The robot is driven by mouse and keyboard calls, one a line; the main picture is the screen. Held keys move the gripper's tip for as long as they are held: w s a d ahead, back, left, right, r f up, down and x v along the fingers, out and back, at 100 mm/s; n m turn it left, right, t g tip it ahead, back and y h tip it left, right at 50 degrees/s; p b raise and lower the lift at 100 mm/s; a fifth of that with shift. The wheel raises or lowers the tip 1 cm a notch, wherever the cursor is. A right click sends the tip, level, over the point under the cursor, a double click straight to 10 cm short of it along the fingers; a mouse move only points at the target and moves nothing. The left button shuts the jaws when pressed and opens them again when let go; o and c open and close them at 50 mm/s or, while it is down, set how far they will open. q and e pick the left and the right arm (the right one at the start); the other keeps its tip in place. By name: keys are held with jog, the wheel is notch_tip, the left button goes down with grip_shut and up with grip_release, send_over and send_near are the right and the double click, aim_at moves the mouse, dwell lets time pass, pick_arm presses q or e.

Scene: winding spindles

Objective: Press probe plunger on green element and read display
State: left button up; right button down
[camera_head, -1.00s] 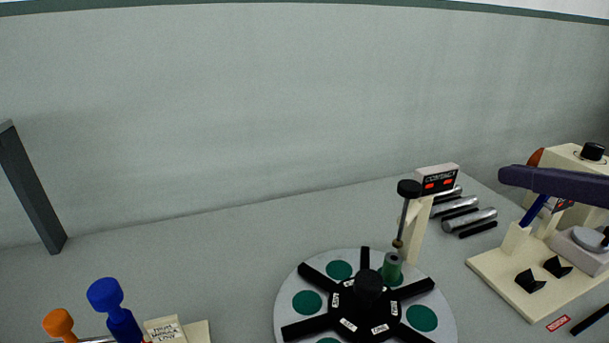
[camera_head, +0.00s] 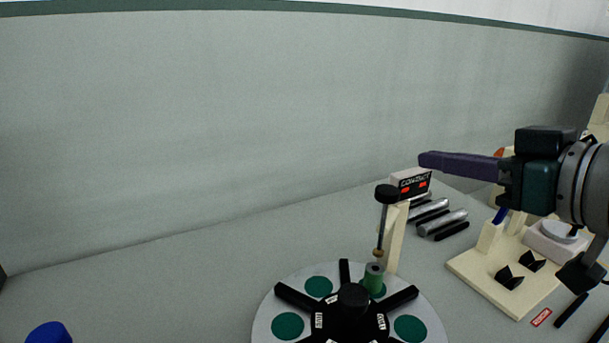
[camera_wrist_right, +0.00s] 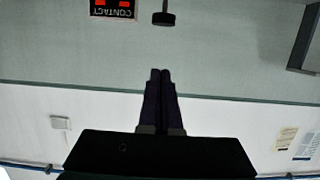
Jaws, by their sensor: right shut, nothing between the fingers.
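The green element (camera_head: 374,280) stands upright on the round turntable (camera_head: 262,318), under the probe. The probe plunger has a black knob (camera_head: 386,194) on a thin rod with a brass-coloured tip just above the element; whether they touch I cannot tell. The CONTACT display (camera_head: 411,184) beside it shows two red marks. My right gripper (camera_head: 424,160) is shut and empty, level above the knob and to its right, pointing left. In the right wrist view the picture is upside down; the shut fingertips (camera_wrist_right: 160,73) point toward the knob (camera_wrist_right: 163,19) and display (camera_wrist_right: 114,8), apart from both.
The turntable has green discs (camera_head: 410,328) and black dividers around a black hub (camera_head: 353,300). Metal rods (camera_head: 443,222) lie behind at right. A cream stand (camera_head: 480,275) with black V-blocks (camera_head: 509,277) is below my right arm.

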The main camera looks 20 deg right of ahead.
jog(key=w+f, duration=0.5)
jog(key=shift+w+a+f+b, duration=0.2)
jog(key=shift+a+b, duration=0.05)
jog(key=shift+b, duration=0.1)
